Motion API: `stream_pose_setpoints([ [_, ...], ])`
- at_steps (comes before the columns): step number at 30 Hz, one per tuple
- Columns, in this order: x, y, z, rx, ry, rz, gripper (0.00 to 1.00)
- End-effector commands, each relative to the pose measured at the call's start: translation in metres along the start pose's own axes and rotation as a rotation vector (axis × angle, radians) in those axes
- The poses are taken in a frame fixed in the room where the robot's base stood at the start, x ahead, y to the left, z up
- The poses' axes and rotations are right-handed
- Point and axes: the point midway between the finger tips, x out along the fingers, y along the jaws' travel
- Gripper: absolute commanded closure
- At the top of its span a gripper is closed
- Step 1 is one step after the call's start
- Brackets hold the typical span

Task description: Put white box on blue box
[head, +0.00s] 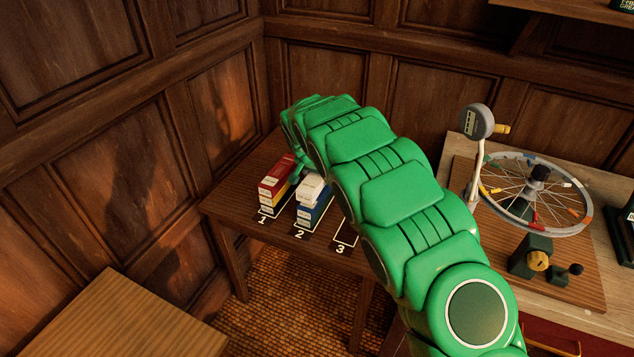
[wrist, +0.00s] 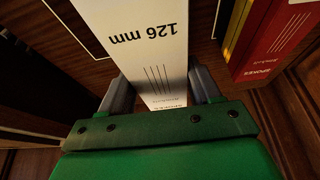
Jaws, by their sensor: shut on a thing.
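The white box (head: 312,187) is at place 2 on the dark wooden table, directly above the blue box (head: 320,209). From here I cannot tell whether the two touch or a small gap is left. In the head view my green arm hides most of the gripper. The blue box does not show clearly in the wrist view.
A red box (head: 277,172) lies on a yellow box (head: 276,197) at place 1, close on the left; the red box also shows in the wrist view (wrist: 272,42). Place 3 (head: 346,232) shows a bare outline. A wheel stand (head: 535,190) occupies the right bench.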

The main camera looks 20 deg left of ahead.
Motion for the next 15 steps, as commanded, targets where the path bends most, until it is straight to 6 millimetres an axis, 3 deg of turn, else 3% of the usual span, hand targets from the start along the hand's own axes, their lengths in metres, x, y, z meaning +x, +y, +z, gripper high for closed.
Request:
stream_pose_setpoints([
  [7, 0.009, -0.003, -0.001, -0.001, -0.001, 0.001, 0.77],
  [15, 0.036, -0.003, 0.010, 0.000, 0.000, -0.001, 0.77],
])
